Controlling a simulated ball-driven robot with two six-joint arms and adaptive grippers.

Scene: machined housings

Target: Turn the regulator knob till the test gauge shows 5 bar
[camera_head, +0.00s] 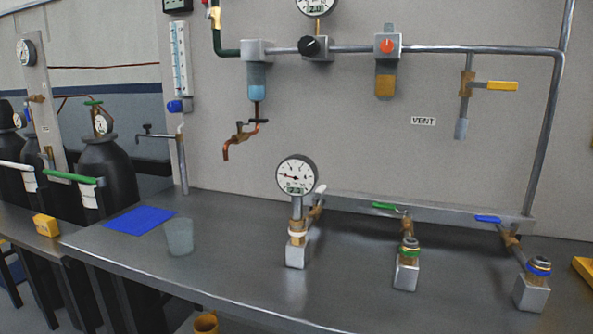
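The black regulator knob (310,46) sits on a grey block on the wall pipe, with a white pointer mark on its face. A round gauge (318,4), cut off by the top edge, stands above it and its display seems to read 2.0. The test gauge (296,175) stands upright on a brass and grey fitting on the bench. Its needle points left, to the low part of the scale. The digits in its green display are too small to read surely. Neither of my grippers is in view.
A filter with a blue bowl (257,80), an orange-knobbed unit (387,46) and a yellow-handled vent valve (495,86) flank the knob. Fittings with green (409,252) and blue rings (538,267) stand on the bench (300,310). A clear cup (179,237) stands left.

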